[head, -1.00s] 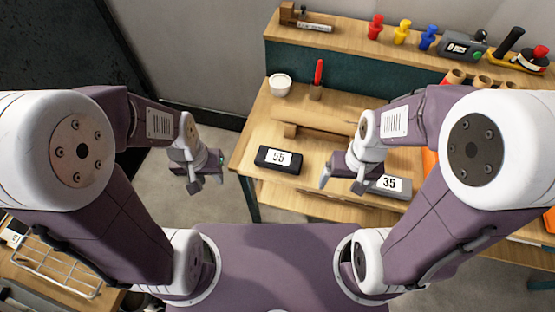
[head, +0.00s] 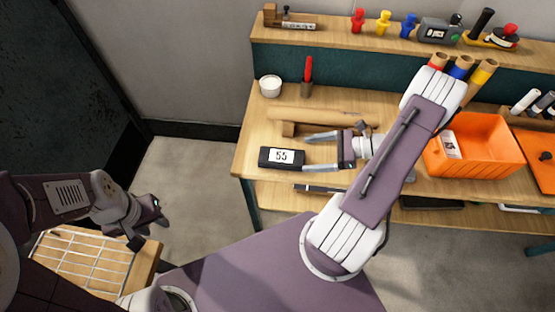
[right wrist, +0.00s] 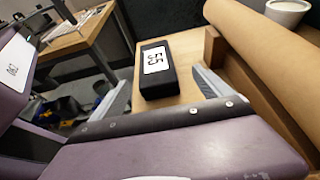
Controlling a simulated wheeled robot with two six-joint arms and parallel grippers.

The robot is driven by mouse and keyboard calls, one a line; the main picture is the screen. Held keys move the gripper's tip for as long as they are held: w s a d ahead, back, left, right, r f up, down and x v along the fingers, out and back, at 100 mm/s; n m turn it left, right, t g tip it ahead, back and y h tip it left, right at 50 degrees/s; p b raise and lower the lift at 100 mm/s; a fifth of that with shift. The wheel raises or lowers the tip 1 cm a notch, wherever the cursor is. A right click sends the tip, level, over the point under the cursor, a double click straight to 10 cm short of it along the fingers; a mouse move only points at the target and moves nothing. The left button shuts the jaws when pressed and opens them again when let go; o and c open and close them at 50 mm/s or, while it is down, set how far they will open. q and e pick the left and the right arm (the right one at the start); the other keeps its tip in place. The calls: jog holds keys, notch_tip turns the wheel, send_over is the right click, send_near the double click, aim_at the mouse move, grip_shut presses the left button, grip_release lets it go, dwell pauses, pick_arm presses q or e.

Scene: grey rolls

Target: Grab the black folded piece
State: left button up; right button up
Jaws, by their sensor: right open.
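The black folded piece (head: 268,158) lies near the left front of the wooden workbench, with a white label reading 55. It also shows in the right wrist view (right wrist: 153,87). My right gripper (head: 305,153) is open, its two fingers pointing left at the right end of the piece. In the right wrist view the open jaws (right wrist: 163,76) straddle the line to the piece, with one finger to each side. I cannot tell whether they touch it. My left gripper (head: 150,230) is open and empty, out over the floor left of the bench.
A brown roll (head: 300,115) on a wooden stand lies just behind the piece. A white bowl (head: 270,88) and a red-handled tool (head: 308,72) stand at the back left. An orange bin (head: 490,170) is to the right. A wire rack (head: 85,265) is at lower left.

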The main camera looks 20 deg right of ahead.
aim_at(285, 156)
jog(key=x, duration=0.4)
jog(key=shift+a, duration=0.2)
jog(key=x, duration=0.5)
jog(key=shift+a+r, duration=0.2)
jog(key=shift+a, duration=0.15)
jog(key=shift+s+d, duration=0.1)
jog(key=shift+s, duration=0.05)
jog(key=shift+c, duration=0.9)
jog(key=c, duration=1.4)
jog(key=shift+r, duration=0.15)
jog(key=r, duration=0.3)
jog(key=r+p, duration=0.1)
jog(key=shift+s+d+r, duration=0.2)
jog(key=shift+d+r, duration=0.05)
jog(key=shift+d, duration=0.05)
jog(key=s+d+r, duration=0.4)
jog(key=s, duration=0.1)
jog(key=s+d+r+p, duration=0.1)
jog(key=s+d+r, duration=0.1)
jog(key=s+d, duration=0.1)
jog(key=shift+s+r, duration=0.15)
jog(key=shift+s, duration=0.05)
